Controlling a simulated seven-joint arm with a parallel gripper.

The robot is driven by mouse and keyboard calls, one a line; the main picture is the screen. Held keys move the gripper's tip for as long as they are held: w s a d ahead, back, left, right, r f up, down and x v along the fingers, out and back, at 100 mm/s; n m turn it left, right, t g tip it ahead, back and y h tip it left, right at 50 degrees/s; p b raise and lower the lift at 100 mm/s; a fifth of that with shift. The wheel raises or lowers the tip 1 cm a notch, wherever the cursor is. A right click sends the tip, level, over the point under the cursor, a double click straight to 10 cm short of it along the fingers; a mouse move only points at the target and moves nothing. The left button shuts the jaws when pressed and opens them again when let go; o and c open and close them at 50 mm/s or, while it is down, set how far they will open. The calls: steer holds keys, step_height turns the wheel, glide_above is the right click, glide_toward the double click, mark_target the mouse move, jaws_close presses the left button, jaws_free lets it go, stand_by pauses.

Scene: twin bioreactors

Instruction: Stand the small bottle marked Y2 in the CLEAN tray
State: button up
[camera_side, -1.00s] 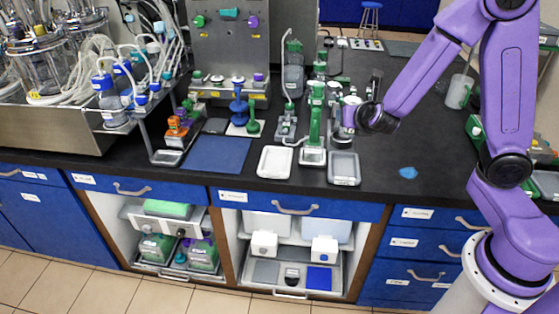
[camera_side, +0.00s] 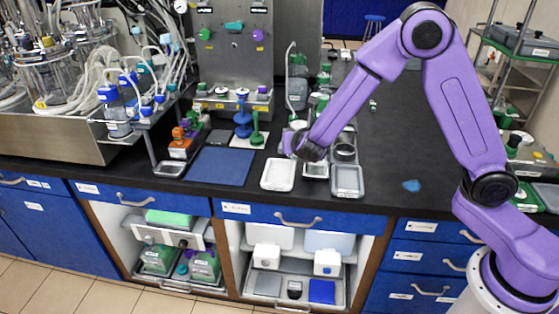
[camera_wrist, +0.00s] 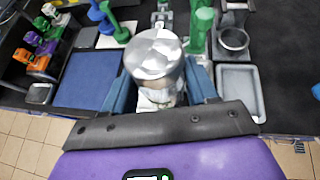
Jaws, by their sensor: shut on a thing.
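A small bottle with a shiny silver cap (camera_wrist: 155,55) is between the two blue fingers of my gripper (camera_wrist: 161,88) in the wrist view. My gripper is shut on it. No marking on it can be read, so I cannot tell whether it is Y2. In the side view my gripper (camera_side: 292,145) is above the bench, just behind a white tray (camera_side: 278,175); the bottle cannot be made out there. A grey tray (camera_side: 347,181) lies to the right, and it also shows in the wrist view (camera_wrist: 240,77). I cannot read which tray is CLEAN.
A blue mat (camera_side: 219,166) lies left of the white tray, with a green stand (camera_side: 257,131) and a blue stand (camera_side: 242,118) behind. Equipment stands behind the trays. The bench to the right is mostly clear, with a blue scrap (camera_side: 411,186).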

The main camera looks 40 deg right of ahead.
steer(key=shift+w+a+f, duration=0.15)
steer(key=shift+w+f, duration=1.1)
steer(key=shift+f, duration=0.45)
steer(key=shift+w+a+f, duration=0.15)
steer(key=shift+w+f, duration=1.1)
steer(key=shift+f, duration=0.4)
steer(key=shift+w+a+f, duration=0.15)
steer(key=shift+w+f, duration=1.1)
steer(key=shift+f, duration=0.45)
steer(key=shift+f, duration=0.15)
steer(key=o, duration=1.1)
steer(key=shift+o, duration=0.2)
